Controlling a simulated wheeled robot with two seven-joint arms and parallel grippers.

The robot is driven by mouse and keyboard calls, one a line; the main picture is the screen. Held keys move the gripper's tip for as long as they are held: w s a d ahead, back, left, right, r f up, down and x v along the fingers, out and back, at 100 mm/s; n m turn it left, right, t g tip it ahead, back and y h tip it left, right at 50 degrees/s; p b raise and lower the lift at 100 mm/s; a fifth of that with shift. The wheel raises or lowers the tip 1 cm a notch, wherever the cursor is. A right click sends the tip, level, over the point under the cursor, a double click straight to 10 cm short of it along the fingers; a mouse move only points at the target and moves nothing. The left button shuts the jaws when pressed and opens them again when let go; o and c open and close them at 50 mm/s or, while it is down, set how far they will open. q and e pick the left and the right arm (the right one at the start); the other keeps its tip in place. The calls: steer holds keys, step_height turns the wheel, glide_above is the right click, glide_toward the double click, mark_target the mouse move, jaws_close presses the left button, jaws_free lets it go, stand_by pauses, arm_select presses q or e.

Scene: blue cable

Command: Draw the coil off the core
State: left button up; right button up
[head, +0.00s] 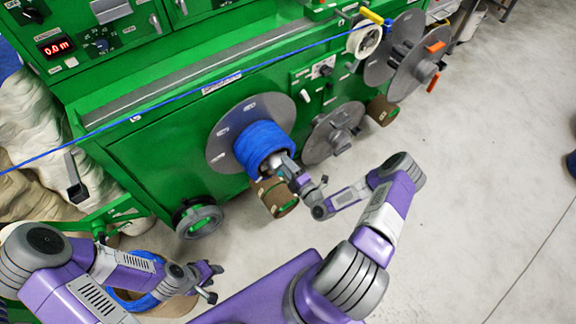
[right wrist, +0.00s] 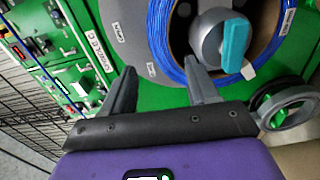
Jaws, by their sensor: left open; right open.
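The blue coil (head: 262,140) sits around the core against a grey round flange (head: 223,150) on the front of the green machine. In the right wrist view the coil (right wrist: 160,40) rings the grey core hub (right wrist: 208,45), which carries a teal lever (right wrist: 235,45). My right gripper (head: 304,180) is open and empty, close in front of the coil's outer end. In its wrist view the fingers (right wrist: 159,68) point towards the coil's edge; contact cannot be told. My left gripper (head: 211,282) is open and empty, low at the left, away from the coil.
A blue cable (head: 190,92) runs along the machine front to a white pulley (head: 365,40). Grey discs (head: 334,132) stand right of the coil. Brown cardboard drums (head: 275,195) are below. Another blue coil (head: 132,302) lies under my left arm.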

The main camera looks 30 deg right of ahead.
mark_target(273, 147)
steer(key=shift+w+a+b, duration=0.15)
steer(key=shift+w+b, duration=0.75)
steer(key=shift+w, duration=1.85)
steer(key=shift+w+a+b, duration=0.15)
steer(key=shift+w+b, duration=0.75)
steer(key=shift+w, duration=1.8)
jaws_close()
steer(key=shift+w+r, duration=0.1)
steer(key=shift+r, duration=0.15)
steer(key=shift+r+p, duration=0.4)
steer(key=shift+r, duration=0.05)
steer(key=shift+s+d+p, duration=0.1)
steer(key=shift+s+p, duration=0.3)
steer(key=shift+s, duration=0.75)
